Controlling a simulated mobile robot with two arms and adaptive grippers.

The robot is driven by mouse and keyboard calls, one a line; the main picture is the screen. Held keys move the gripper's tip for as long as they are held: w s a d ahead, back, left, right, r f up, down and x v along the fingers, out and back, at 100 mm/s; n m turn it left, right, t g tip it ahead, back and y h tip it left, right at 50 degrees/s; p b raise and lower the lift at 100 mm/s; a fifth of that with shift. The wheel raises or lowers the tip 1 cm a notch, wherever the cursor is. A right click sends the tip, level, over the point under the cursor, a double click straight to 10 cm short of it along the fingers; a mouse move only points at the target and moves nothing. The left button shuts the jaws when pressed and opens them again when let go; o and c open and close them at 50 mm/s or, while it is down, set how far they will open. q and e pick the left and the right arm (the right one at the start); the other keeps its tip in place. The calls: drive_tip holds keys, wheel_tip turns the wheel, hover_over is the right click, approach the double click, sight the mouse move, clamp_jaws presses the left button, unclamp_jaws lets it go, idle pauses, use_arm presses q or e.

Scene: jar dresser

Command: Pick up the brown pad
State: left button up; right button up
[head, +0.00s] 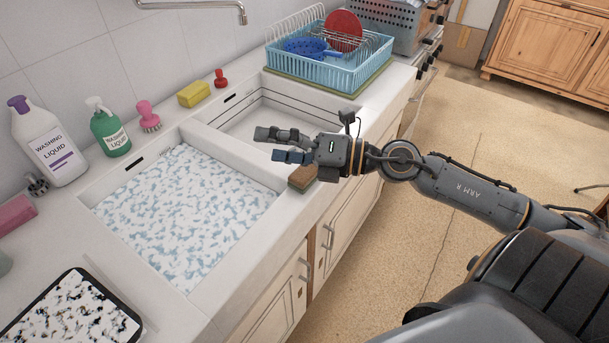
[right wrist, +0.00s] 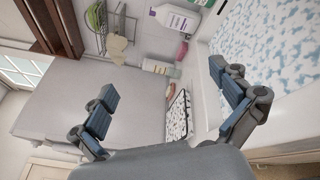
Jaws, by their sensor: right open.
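The brown pad (head: 302,178), a small sponge-like block with a darker underside, lies on the front rim of the sink unit in the head view. It is partly hidden under my right gripper's wrist. My right gripper (head: 270,144) is open and empty, with its fingers pointing left over the sink divider, above and to the left of the pad. In the right wrist view my right gripper (right wrist: 162,80) also shows with its fingers wide apart and nothing between them. I cannot make out the pad there. My left gripper is not in view.
The left sink basin (head: 185,215) holds foamy water; the right basin (head: 262,122) looks empty. A blue dish rack (head: 315,70) stands beyond it. Washing liquid bottles (head: 48,145), a pink brush (head: 148,117) and a yellow sponge (head: 194,94) line the back ledge.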

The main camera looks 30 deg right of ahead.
drive_tip(key=d+f+n+g+h, duration=0.3)
drive_tip(key=d+f+n+g, duration=0.1)
drive_tip(key=f+n+g, duration=0.15)
drive_tip(key=n+h, duration=0.2)
drive_tip(key=h, duration=0.5)
approach(305, 171)
wheel_tip(305, 171, up, 3)
drive_tip(key=d, duration=0.2)
drive_tip(key=shift+g, duration=0.55)
drive_tip(key=p+x, duration=0.1)
drive_tip(key=x, duration=0.4)
drive_tip(key=a+p+x, duration=0.1)
drive_tip(key=x, duration=0.2)
drive_tip(key=shift+s+p, duration=0.25)
drive_tip(key=shift+p, duration=0.1)
drive_tip(key=shift+w+f, duration=0.15)
drive_tip(key=shift+f, duration=0.05)
drive_tip(key=x, duration=0.1)
drive_tip(key=p+x, duration=0.2)
drive_tip(key=x, duration=0.1)
drive_tip(key=shift+a, duration=0.3)
drive_tip(key=shift+w+f, duration=0.1)
drive_tip(key=shift+f, duration=0.2)
drive_tip(key=c, duration=1)
